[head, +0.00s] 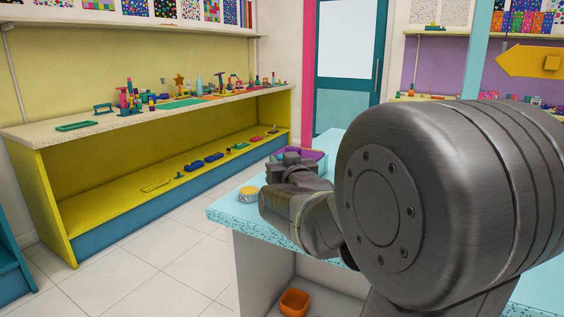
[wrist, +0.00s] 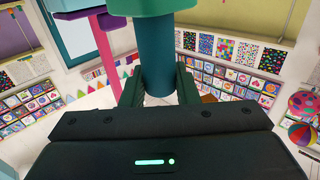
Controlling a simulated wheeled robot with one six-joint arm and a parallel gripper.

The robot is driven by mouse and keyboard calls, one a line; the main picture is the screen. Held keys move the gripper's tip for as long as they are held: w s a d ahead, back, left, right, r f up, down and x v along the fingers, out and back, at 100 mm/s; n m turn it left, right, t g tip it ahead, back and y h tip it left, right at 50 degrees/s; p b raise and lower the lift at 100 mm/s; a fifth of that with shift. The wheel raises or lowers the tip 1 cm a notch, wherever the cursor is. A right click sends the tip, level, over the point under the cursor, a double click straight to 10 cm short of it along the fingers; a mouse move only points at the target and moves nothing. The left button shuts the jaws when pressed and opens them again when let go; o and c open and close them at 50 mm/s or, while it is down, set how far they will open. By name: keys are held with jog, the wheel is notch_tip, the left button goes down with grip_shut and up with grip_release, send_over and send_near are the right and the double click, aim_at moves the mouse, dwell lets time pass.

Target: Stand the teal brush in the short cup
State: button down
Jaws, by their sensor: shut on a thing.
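My gripper (wrist: 158,88) is shut on a dark teal cylinder, which I take to be part of the teal brush (wrist: 159,62). The cylinder stands between both fingers in the wrist view, with a wider green part above it, cut off by the top edge. In the head view my gripper (head: 292,164) is over the pale blue counter, beside a purple tray. The held brush is not clear there, being small and partly hidden by my wrist. I cannot pick out the short cup for certain.
The blue counter (head: 228,213) holds a small yellow-and-white round pot (head: 248,194) near its left edge and the purple tray (head: 316,155) behind my gripper. An orange bin (head: 294,302) sits below. A yellow shelf unit (head: 150,165) with many small items stands at left, across open floor.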

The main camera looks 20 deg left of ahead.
jog(key=shift+f+b, duration=0.35)
jog(key=shift+f, duration=0.05)
grip_release()
dwell(0.5)
jog(key=b+v, duration=0.1)
jog(key=v, duration=0.8)
dwell(1.0)
jog(key=shift+x, duration=2.85)
jog(key=shift+s+d, duration=0.1)
